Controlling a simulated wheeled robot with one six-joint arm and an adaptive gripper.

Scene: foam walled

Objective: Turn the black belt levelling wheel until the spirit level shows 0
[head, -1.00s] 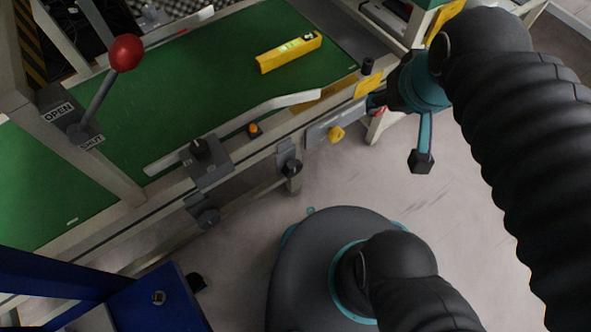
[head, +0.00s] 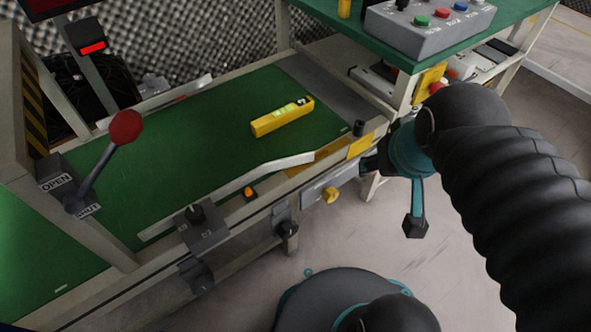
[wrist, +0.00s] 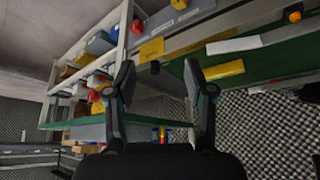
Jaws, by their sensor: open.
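The yellow spirit level (head: 281,117) lies on the green belt (head: 190,165); its reading is too small to tell. It also shows in the wrist view (wrist: 224,70). Several black knobs are on the belt's near side: one on a grey box (head: 195,213), one on a bracket below the rail (head: 288,229), one lower left (head: 196,274), and a short upright one at the right end (head: 359,128). I cannot tell which is the levelling wheel. My gripper (wrist: 158,78) is open and empty in the wrist view, apart from them. In the head view its fingers are mostly hidden at the belt's right end.
A red-knobbed lever (head: 125,128) with OPEN and SHUT labels stands at left. A yellow knob (head: 330,195) and an orange button (head: 250,193) are on the near side. A grey button box (head: 430,25) stands on a green table at upper right.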

